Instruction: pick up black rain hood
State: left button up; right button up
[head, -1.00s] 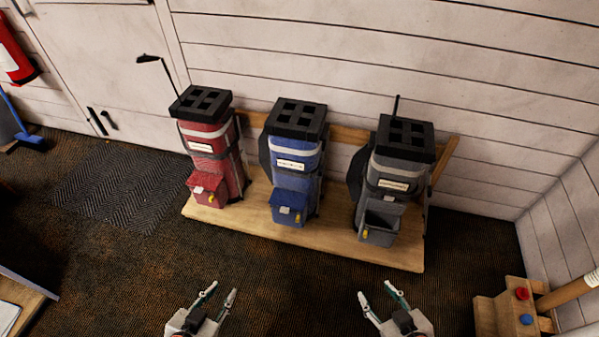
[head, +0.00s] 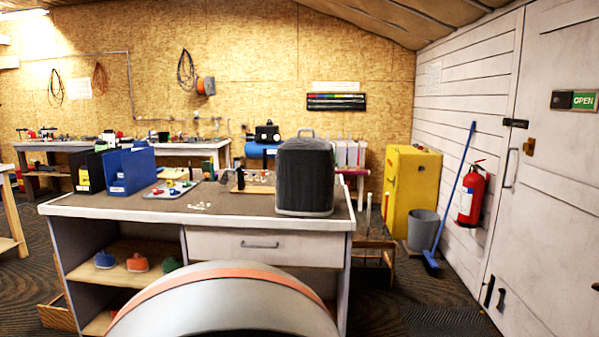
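A black, boxy, upright thing (head: 305,178) with a loop handle on top and a pale lower rim stands on the right part of the workbench top (head: 235,205). It looks like it may be the black rain hood, but I cannot be sure. Nothing is touching it from my side. Neither of my grippers is in the head view.
On the bench stand a blue bin (head: 130,171), a black bin (head: 88,171) and a tray of small coloured parts (head: 172,189). Soft blue (head: 104,260), orange (head: 138,262) and green (head: 172,265) things lie on its shelf. A yellow cabinet (head: 411,192) stands behind, at right.

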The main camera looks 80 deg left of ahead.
aim_at(304, 167)
jog(key=j+u, duration=0.1)
jog(key=u, duration=0.4)
jog(key=i+u, duration=0.15)
jog(key=u, duration=0.8)
jog(key=i+l+u, duration=0.1)
jog(key=i+u, duration=0.35)
jog(key=i+l+u, duration=0.45)
jog(key=i+j, duration=0.1)
